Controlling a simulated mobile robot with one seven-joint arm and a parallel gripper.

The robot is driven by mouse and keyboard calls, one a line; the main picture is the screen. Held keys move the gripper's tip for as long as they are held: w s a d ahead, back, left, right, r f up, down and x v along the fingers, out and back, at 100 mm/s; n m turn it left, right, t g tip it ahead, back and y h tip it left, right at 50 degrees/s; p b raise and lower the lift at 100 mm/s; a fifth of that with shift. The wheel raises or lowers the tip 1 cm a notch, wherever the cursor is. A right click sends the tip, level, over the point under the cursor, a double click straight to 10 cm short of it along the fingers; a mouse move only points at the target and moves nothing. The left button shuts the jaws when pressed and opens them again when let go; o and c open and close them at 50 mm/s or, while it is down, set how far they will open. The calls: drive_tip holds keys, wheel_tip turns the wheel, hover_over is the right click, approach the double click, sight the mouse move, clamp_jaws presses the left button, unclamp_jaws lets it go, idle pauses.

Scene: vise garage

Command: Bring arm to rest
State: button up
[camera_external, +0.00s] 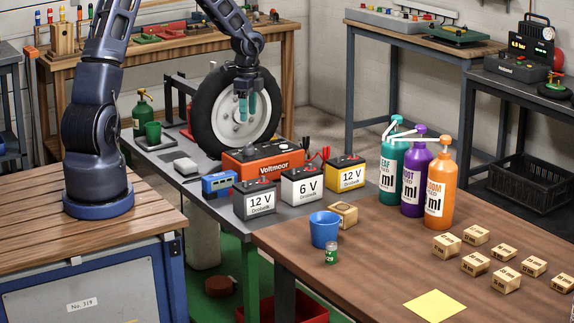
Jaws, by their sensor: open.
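My arm rises from the wooden bench at the left, arches out of the top of the picture and comes down again over the grey bench. My gripper (246,108) points downward with its teal fingers apart. It is in front of the wheel (213,112), above the grey bench and behind the orange Voltmoor box (262,162). Nothing shows between the fingers. Whether the fingers touch the wheel cannot be told from this view.
Three batteries (301,187) stand on the grey bench near the Voltmoor box. A blue cup (324,229), pump bottles (412,180), several wooden blocks (476,264) and a yellow sheet (435,306) are on the brown table (370,270). A green bottle (143,115) stands left of the wheel.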

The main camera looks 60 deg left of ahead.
drive_tip(key=s+d+r+n+t+y, duration=0.1)
drive_tip(key=s+d+r+n, duration=0.1)
drive_tip(key=s+d+r, duration=0.3)
drive_tip(key=s+d+r+n, duration=0.1)
drive_tip(key=s+r, duration=0.2)
drive_tip(key=r, duration=0.5)
drive_tip(key=s+d+r+n+t+y, duration=0.1)
drive_tip(key=s+d+r+n, duration=0.15)
drive_tip(key=s+r, duration=0.3)
drive_tip(key=s+d+r+n+t+h, duration=0.1)
drive_tip(key=s+d+r+n, duration=0.1)
drive_tip(key=s, duration=0.7)
drive_tip(key=s+d+r+n+t+h, duration=0.1)
drive_tip(key=s+d+r+n, duration=0.2)
drive_tip(key=s, duration=0.6)
wheel_tip(320, 180, up, 4)
drive_tip(key=shift+d+f+t, duration=0.2)
drive_tip(key=shift+d+t, duration=0.1)
drive_tip(key=shift+d, duration=0.8)
